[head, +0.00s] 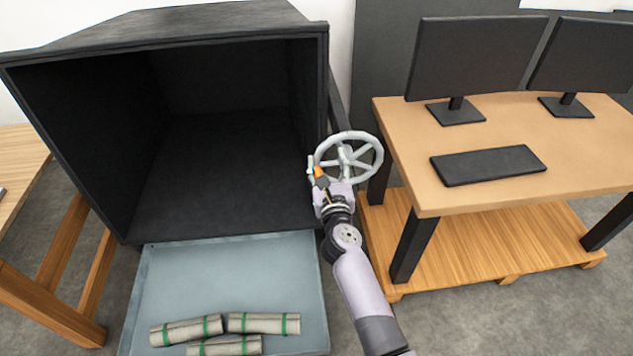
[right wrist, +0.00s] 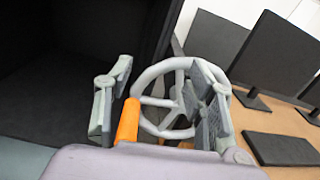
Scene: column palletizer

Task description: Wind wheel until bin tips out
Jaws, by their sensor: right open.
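The grey spoked wheel (head: 375,145) stands at the right side of the black bin (head: 185,30). An orange handle (head: 320,177) shows at its near left; it also shows in the right wrist view (right wrist: 127,121). My right gripper (head: 329,172) is at the wheel's near left edge. Its jaws are open, with the orange handle between them, nearer the left finger. I cannot tell whether a finger touches it. The bin's open mouth faces me and its inside looks empty. Several green-banded rolls (head: 264,323) lie in the grey tray (head: 230,265) below the mouth. My left gripper is out of view.
A wooden desk (head: 400,125) with two monitors (head: 475,55) and a keyboard (head: 488,165) stands close to the right of the wheel. Its lower shelf (head: 480,250) lies beside my right arm. Another wooden table (head: 20,165) stands at the left.

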